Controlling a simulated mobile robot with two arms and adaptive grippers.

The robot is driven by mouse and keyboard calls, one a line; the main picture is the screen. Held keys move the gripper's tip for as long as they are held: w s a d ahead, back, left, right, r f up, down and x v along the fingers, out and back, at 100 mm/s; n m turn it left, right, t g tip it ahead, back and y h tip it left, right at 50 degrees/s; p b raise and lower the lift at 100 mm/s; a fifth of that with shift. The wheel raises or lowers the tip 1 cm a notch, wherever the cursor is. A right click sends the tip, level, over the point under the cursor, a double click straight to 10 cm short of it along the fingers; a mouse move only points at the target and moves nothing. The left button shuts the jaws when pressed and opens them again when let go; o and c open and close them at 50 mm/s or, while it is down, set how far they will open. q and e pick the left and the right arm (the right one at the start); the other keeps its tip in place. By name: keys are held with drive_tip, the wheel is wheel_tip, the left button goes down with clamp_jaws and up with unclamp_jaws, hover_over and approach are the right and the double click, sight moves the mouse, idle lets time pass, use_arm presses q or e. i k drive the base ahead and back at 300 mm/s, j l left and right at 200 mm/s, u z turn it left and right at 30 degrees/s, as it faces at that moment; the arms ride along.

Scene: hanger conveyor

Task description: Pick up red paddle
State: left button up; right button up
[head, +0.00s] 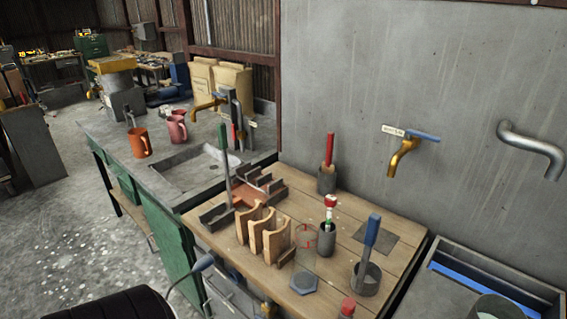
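A red-handled tool (329,148), which looks like the red paddle, stands upright in a dark grey cup (327,180) at the back of the wooden table, close to the wall. Its lower end is hidden inside the cup. Another red-topped object (347,306) shows at the bottom edge, mostly cut off; I cannot tell what it is. Neither of my grippers can be made out in the head view.
The wooden table (340,252) also holds a blue-handled tool (372,230) in a cup, a red-and-white item (330,204) in another cup, a wooden rack (264,238) and a green-handled tool (223,138). A tap (405,155) juts from the wall. A sink counter adjoins at left.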

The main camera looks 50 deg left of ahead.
sight(327, 168)
drive_tip(key=j+u, duration=0.1)
drive_tip(key=u, duration=1.25)
